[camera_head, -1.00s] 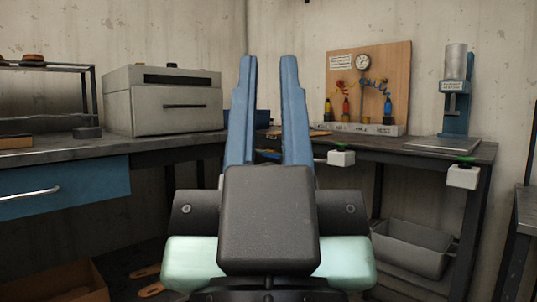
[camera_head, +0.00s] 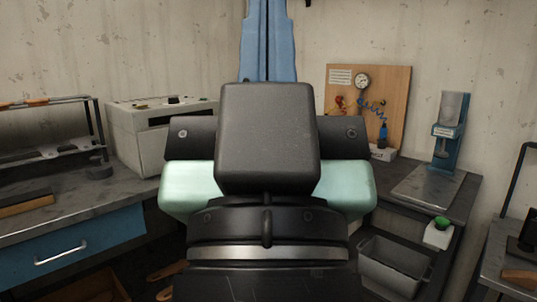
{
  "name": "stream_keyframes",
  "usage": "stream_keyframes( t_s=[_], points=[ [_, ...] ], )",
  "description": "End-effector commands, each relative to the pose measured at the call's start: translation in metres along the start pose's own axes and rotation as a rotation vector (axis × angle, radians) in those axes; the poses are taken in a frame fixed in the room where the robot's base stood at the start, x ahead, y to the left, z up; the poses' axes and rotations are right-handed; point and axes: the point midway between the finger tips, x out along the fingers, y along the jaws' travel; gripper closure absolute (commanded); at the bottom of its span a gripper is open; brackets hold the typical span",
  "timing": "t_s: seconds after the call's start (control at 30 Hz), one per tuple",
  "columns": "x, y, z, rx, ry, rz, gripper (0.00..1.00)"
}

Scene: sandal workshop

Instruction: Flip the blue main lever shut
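My gripper (camera_head: 267,40) rises up the middle of the view. Its two long blue fingers lie side by side with only a thin line between them, and their tips reach the top edge. I see nothing held between them. The wooden board (camera_head: 393,88) with a gauge (camera_head: 361,81) stands to the right of the fingers, apart from them. A small blue upright part (camera_head: 383,136) is low on the board's right side. I cannot tell whether it is the blue main lever or how it is set. My gripper's body hides the board's lower left.
A grey box-shaped machine (camera_head: 150,140) stands on the left bench, above a blue drawer (camera_head: 75,240). A blue press (camera_head: 449,130) stands on the right bench. A green button (camera_head: 441,222) on a white box juts from that bench's front. A grey bin (camera_head: 393,268) sits below.

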Motion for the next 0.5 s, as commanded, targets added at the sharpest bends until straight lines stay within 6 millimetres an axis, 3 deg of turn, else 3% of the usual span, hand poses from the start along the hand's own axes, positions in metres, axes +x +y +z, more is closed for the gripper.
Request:
stream_keyframes(
  t_s=[0.03,0.5],
  points=[
    [0.027,0.0,-0.025,0.0,0.0,0.0,1.0],
    [0.142,0.0,-0.135,0.001,0.0,-0.001,1.0]
  ],
)
